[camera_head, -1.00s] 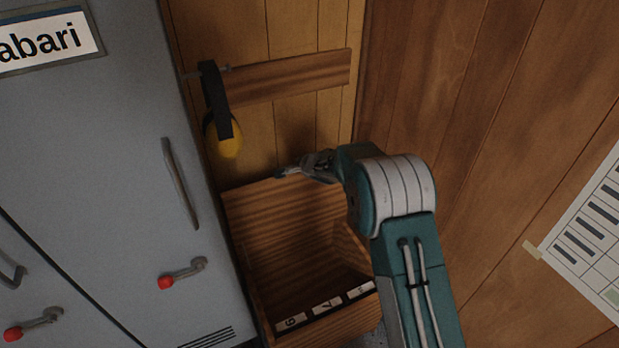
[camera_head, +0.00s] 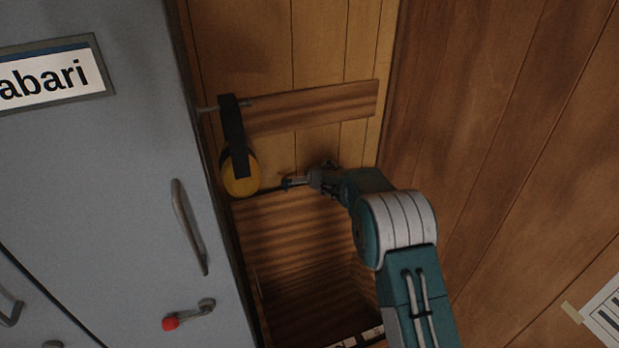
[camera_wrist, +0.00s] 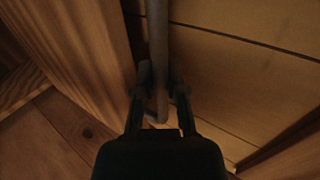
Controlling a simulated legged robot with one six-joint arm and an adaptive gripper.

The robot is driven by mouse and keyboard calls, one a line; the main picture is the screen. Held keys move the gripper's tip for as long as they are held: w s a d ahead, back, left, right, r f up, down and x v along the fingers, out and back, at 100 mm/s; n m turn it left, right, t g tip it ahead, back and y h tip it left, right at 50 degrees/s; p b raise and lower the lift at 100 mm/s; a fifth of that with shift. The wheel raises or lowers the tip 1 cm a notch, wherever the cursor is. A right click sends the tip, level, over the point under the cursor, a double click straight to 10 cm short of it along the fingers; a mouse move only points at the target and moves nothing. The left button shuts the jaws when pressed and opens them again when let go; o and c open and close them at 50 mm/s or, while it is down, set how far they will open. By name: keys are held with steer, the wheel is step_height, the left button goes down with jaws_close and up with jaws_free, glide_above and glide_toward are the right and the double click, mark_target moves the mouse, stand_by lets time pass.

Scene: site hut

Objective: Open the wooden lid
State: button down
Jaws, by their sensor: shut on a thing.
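The wooden lid (camera_head: 290,232) stands raised, close to upright, at the back of a wooden box (camera_head: 310,318) in the head view. The box's inside is dark and its front is cut off by the picture's lower edge. My gripper (camera_head: 293,182) is at the lid's top edge. In the wrist view, my gripper (camera_wrist: 160,88) is shut on a grey bar-shaped handle (camera_wrist: 157,35) running between its fingers. A striped wooden panel, apparently the lid, is close on the left there.
A grey cabinet (camera_head: 110,200) with handles stands close on the left. Yellow ear defenders (camera_head: 241,175) hang from a peg on a wooden rail (camera_head: 320,106), just left of my gripper. The plank wall is close behind the lid. A wood-panelled wall (camera_head: 500,170) is on the right.

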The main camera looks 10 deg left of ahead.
steer(key=shift+f, duration=0.2)
steer(key=c, duration=0.7)
jaws_free()
steer(key=shift+r, duration=0.1)
steer(key=shift+s+d+r, duration=0.15)
steer(key=shift+s+r, duration=0.15)
steer(key=v, duration=1)
steer(key=shift+s+d+r, duration=0.15)
steer(key=shift+s+d, duration=0.05)
steer(key=shift+s, duration=0.15)
steer(key=shift+s, duration=0.1)
